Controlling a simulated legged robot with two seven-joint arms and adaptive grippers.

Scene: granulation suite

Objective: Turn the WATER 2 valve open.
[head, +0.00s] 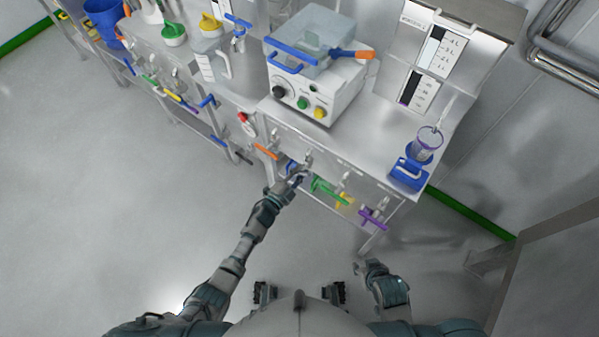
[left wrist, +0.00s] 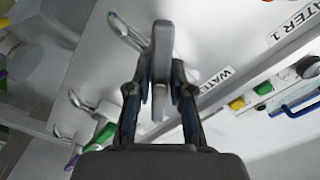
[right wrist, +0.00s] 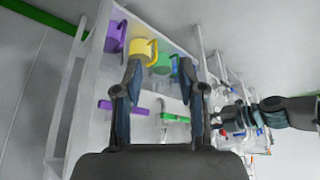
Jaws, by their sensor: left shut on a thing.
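My left gripper (head: 297,176) is at the front of the bench, below the metal tap (head: 308,158) between the orange and green handles. In the left wrist view its fingers (left wrist: 160,100) are shut on a grey-looking valve handle (left wrist: 161,55). A label beginning "WATER" (left wrist: 222,78) is beside it, its end hidden by a finger. A "WATER 1" label (left wrist: 292,25) is further right. My right gripper (head: 372,270) is away from the bench, low in the head view. In the right wrist view its fingers (right wrist: 160,75) are apart with nothing between them.
Neighbouring handles are orange (head: 266,151), green (head: 328,190) and purple (head: 373,217). The bench above holds a white machine with knobs (head: 318,92) and a blue-based jug (head: 409,174). A bench leg (head: 370,240) stands near my right gripper. The floor at left is clear.

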